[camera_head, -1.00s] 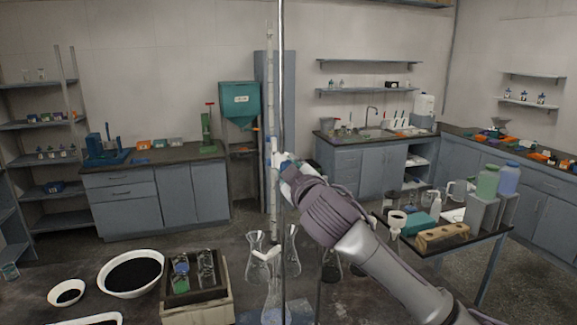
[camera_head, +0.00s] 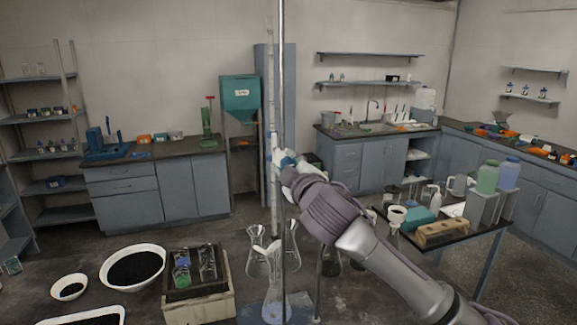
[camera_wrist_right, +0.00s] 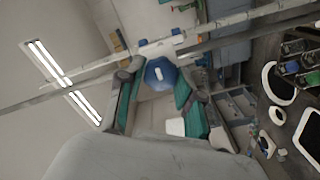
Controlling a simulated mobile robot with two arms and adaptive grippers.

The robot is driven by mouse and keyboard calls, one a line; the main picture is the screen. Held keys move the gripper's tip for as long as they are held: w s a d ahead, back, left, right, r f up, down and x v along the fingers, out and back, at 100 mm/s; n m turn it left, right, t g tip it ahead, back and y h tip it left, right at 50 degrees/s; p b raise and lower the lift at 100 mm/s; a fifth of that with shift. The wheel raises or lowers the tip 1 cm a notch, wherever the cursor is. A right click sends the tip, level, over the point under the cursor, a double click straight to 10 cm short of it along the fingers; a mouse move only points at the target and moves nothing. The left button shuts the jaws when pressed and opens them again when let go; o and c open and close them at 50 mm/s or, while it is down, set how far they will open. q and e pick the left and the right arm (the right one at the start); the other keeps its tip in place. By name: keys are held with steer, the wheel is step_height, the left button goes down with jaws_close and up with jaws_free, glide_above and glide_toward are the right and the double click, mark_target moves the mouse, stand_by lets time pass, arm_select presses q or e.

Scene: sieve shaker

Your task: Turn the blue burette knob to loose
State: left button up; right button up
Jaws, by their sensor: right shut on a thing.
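The blue burette knob (camera_wrist_right: 160,76), faceted with a white centre, shows in the right wrist view beside the burette (camera_wrist_right: 225,22). My right gripper (camera_wrist_right: 158,88) is shut on the knob, with a green-padded finger on each side of it. In the head view the burette (camera_head: 270,80) stands upright behind a metal stand rod (camera_head: 282,70). My right gripper (camera_head: 282,163) is at the lower part of the burette there, and its hand hides most of the knob. I cannot tell the knob's turn position. My left gripper is not in view.
Glass flasks (camera_head: 274,300) stand below the burette on the near bench. A wooden box with bottles (camera_head: 200,305) and a white bowl of black grains (camera_head: 133,268) are to the left. A side table (camera_head: 465,238) with containers is at the right.

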steer(key=o, duration=1.2)
steer(key=shift+c, duration=0.2)
steer(key=shift+s, duration=0.1)
steer(key=v, duration=1.1)
steer(key=shift+s, duration=0.35)
steer(key=shift+d+f, duration=0.1)
steer(key=shift+d, duration=0.05)
